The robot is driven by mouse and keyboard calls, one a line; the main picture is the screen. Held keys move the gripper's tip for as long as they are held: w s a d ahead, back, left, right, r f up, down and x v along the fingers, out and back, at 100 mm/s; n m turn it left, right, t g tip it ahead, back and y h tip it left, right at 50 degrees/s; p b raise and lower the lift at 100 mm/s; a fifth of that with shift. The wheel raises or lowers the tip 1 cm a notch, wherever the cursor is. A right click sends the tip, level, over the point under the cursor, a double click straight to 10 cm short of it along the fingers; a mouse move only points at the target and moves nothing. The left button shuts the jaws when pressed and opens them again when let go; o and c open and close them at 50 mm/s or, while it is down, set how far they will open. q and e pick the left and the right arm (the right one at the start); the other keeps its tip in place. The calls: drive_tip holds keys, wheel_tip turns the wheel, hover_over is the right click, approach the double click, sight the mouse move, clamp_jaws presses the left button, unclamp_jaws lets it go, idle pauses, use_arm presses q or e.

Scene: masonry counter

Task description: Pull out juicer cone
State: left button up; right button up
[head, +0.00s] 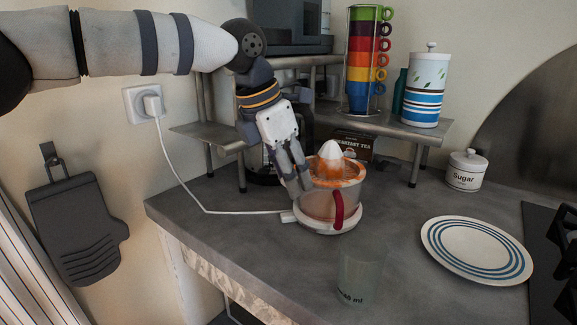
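The juicer (318,206) stands upright on the grey counter, with a clear bowl, a red handle and a white base. Its cone (331,154) is white at the tip and sits on top in an orange, pulp-covered strainer (343,174). My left gripper (303,183) reaches down from the upper left to the left rim of the juicer, with its fingers beside the strainer and left of the cone. Whether the fingers touch the rim or are closed on it cannot be made out. My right gripper is not in view.
A clear measuring cup (358,272) stands near the front edge. A striped plate (477,250) and a sugar jar (466,171) are at the right. A shelf behind holds stacked coloured cups (361,75) and a canister (424,92). A white cord (190,190) runs from the juicer to the wall.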

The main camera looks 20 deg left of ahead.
use_arm(q)
drive_tip(key=shift+r, duration=0.1)
idle(0.5)
drive_tip(key=shift+c, duration=0.6)
clamp_jaws()
drive_tip(key=shift+r, duration=0.85)
drive_tip(key=shift+r, duration=0.1)
drive_tip(key=shift+r+p, duration=0.3)
drive_tip(key=shift+r, duration=1.1)
